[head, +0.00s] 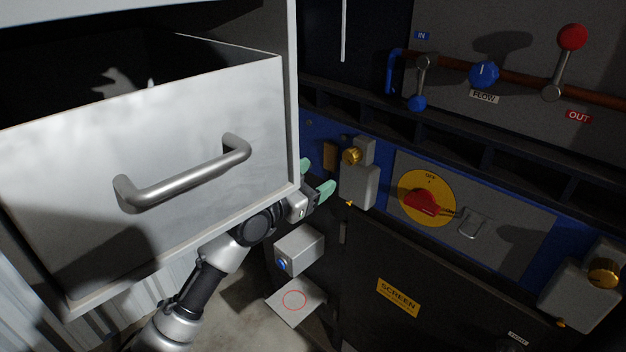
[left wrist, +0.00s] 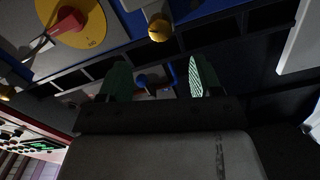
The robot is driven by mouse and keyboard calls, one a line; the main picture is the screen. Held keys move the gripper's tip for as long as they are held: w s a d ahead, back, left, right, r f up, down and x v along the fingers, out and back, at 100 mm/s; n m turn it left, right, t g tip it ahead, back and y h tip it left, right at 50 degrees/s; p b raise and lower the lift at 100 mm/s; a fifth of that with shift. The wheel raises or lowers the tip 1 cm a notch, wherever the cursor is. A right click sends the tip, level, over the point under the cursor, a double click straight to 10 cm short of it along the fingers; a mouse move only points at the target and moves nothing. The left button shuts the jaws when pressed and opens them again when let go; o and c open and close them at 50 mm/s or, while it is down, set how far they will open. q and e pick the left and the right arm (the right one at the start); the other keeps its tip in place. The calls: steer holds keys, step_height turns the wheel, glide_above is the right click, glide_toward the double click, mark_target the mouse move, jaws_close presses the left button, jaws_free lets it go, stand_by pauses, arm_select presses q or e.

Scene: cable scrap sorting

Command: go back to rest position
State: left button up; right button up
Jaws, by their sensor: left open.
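My left gripper (head: 318,190) has green fingertips and sits just right of the open drawer's lower right edge, close to a grey latch block with a brass knob. My left arm comes up from the bottom, partly under the drawer (head: 75,150). In the left wrist view the two green fingers of the left gripper (left wrist: 155,82) stand apart with nothing between them. My right gripper is in neither view.
The drawer has a metal handle (head: 185,180). A blue panel holds a red rotary switch (head: 428,203) and a latch block (head: 357,185). A grey box with a blue button (head: 299,250) is below. Valves and pipes (head: 484,74) are at upper right.

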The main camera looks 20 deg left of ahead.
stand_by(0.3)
arm_select(q)
steer(key=a+f+n+g+y, duration=0.3)
steer(key=f+n+g+y, duration=0.1)
steer(key=f, duration=2)
steer(key=s+f+g+y, duration=0.1)
steer(key=s+f+g, duration=0.4)
steer(key=f, duration=1.3)
steer(key=s+f+n, duration=0.1)
steer(key=s+f, duration=0.9)
steer(key=s, duration=0.1)
steer(key=s+d+f+g, duration=0.1)
steer(key=s+f, duration=0.4)
steer(key=s, duration=0.6)
steer(key=s+d+f+g, duration=0.1)
steer(key=s+f+g, duration=0.2)
steer(key=s, duration=0.8)
steer(key=s+d+f+g+y, duration=0.1)
steer(key=s+f+g, duration=0.2)
steer(key=s+f, duration=0.4)
steer(key=s, duration=0.4)
steer(key=shift+s+d+f, duration=0.15)
steer(key=shift+s+d, duration=0.15)
